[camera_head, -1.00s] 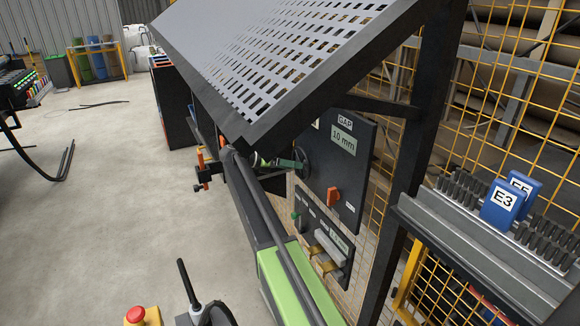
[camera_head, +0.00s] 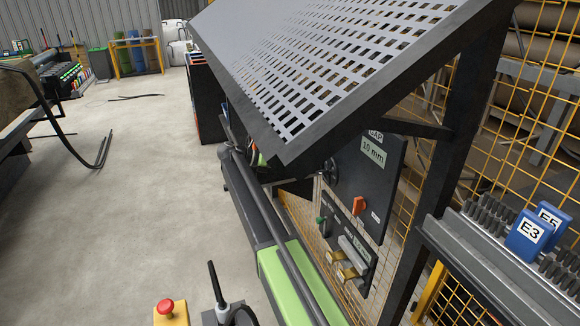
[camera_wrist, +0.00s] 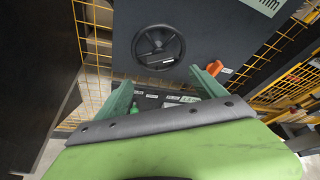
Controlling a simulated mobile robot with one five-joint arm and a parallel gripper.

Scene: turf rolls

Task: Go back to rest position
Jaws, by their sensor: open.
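My gripper (camera_wrist: 160,80) is open and empty in the wrist view, its two green fingers spread in front of a dark panel. A black handwheel (camera_wrist: 159,47) on that panel lies beyond the fingertips, with a visible gap. In the head view the handwheel (camera_head: 331,171) is partly covered by the perforated guard, and my gripper is mostly hidden behind the guard's lower corner. The panel (camera_head: 372,185) carries a "10 mm" gap display (camera_head: 373,153) and an orange knob (camera_head: 359,206).
The sloping perforated guard (camera_head: 330,70) overhangs my arm. A dark post (camera_head: 455,150) and a rack with blue E3 (camera_head: 528,235) and E5 tags stand to the right. A red stop button (camera_head: 166,306) is at the front. Open concrete floor (camera_head: 150,200) lies to the left.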

